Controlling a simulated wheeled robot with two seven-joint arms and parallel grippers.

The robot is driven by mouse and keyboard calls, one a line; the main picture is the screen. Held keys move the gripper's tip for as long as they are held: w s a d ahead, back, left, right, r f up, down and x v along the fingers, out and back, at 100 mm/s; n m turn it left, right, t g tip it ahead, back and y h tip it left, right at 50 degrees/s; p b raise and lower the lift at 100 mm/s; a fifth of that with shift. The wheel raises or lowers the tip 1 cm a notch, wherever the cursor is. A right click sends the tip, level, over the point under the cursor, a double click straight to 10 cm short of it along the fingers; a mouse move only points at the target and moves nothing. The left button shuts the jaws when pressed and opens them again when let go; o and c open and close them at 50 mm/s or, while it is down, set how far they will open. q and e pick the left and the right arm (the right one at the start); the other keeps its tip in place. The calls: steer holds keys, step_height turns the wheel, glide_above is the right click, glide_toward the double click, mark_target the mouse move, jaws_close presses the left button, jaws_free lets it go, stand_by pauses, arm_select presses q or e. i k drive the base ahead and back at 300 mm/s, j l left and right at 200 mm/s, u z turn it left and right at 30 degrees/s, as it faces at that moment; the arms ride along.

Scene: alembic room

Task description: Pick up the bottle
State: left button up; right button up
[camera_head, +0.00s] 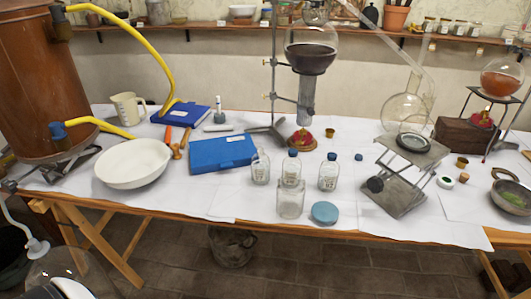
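Several small clear glass bottles stand upright close together near the front middle of the table. A left bottle (260,170) has a pale top, a middle bottle (291,168) has a dark blue cap, and a right bottle (328,175) also has a dark blue cap. A clear wide jar (290,202) stands in front of the middle bottle and hides its lower part. I cannot tell which bottle the task means. Neither of my grippers shows in the head view.
A round blue lid (324,213) lies by the jar near the table's front edge. A blue case (222,153) and white bowl (132,164) lie left. A flask on a stand (311,57) rises behind the bottles. A tilted metal stand (400,190) is to the right.

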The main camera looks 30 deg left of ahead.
mark_target(260, 162)
steer(key=u, duration=1.05)
